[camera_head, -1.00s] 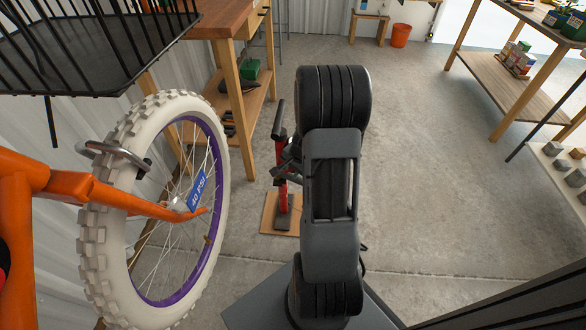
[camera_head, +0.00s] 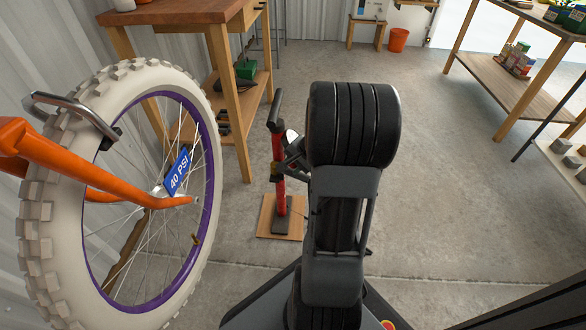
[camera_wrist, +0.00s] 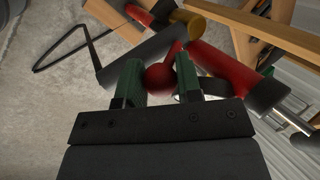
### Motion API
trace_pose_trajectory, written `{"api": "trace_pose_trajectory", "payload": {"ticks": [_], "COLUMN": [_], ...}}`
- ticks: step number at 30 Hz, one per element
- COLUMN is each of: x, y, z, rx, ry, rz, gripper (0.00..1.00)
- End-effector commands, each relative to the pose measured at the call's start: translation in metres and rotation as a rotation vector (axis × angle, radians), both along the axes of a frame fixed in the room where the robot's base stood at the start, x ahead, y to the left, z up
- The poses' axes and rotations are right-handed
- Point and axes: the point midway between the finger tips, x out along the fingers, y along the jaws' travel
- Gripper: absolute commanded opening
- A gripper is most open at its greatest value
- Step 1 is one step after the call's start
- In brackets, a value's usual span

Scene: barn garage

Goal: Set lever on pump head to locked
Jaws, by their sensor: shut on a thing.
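The red floor pump (camera_head: 279,175) with a black top handle stands upright on a wooden board in the head view. My gripper (camera_head: 290,152) is beside its upper part, mostly hidden behind my arm. In the wrist view, my gripper's green fingertips (camera_wrist: 159,80) are closed around a red ball knob (camera_wrist: 159,77). A thin red lever (camera_wrist: 174,53) runs up from the knob beside a dark cylindrical body, seemingly the pump head (camera_wrist: 145,58), with a brass-coloured end (camera_wrist: 189,22). The red pump barrel (camera_wrist: 217,68) lies right of the fingers. I cannot tell the lever's exact setting.
A bicycle wheel (camera_head: 50,225) with a white tyre, purple rim and "40 PSI" label stands close on the left. A wooden workbench (camera_head: 221,90) is behind it. A black hose loop (camera_wrist: 75,45) lies left in the wrist view. Floor (camera_head: 445,190) to the right is clear.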

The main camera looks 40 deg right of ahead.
Motion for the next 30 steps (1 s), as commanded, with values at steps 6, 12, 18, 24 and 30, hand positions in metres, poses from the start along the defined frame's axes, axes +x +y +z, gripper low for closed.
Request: {"api": "trace_pose_trajectory", "payload": {"ticks": [6, 12, 18, 24, 30], "x": [0.0, 0.0, 0.0, -0.001, -0.013], "y": [0.0, 0.0, 0.0, 0.0, -0.006], "z": [0.001, 0.001, 0.001, 0.004, 0.03], "rx": [-0.001, -0.001, -0.001, 0.0, -0.002], "ry": [0.001, 0.001, 0.001, 0.0, -0.001], "rz": [0.001, 0.001, 0.001, 0.001, -0.002], "gripper": [0.09, 0.48, 0.58, 0.58, 0.58]}}
